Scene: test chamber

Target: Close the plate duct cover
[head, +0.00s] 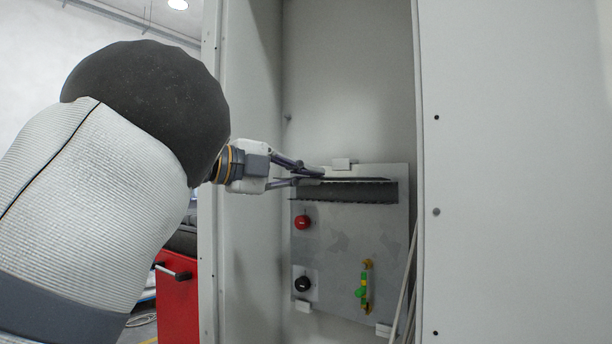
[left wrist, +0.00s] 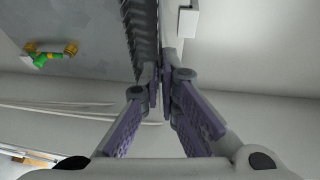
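A grey metal plate (head: 338,240) stands upright at the back of the cabinet. Near its top is a long dark slotted duct (head: 360,192), also seen in the left wrist view (left wrist: 141,38). The duct cover (head: 368,179) shows as a thin edge along the duct's upper side, sticking outward, so the duct front is uncovered. My left gripper (head: 320,176) is at the cover's left end; its fingers (left wrist: 160,85) are nearly together in the left wrist view, with the thin cover edge seemingly between the tips. The tips partly hide that end. My right gripper is not in view.
The plate carries a red button (head: 303,222), a black knob (head: 302,284) and a green-yellow part (head: 363,286). Cabinet side walls (head: 250,230) flank the space closely. Pale cables (head: 405,285) hang at the right. A red cabinet (head: 177,300) stands outside at left.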

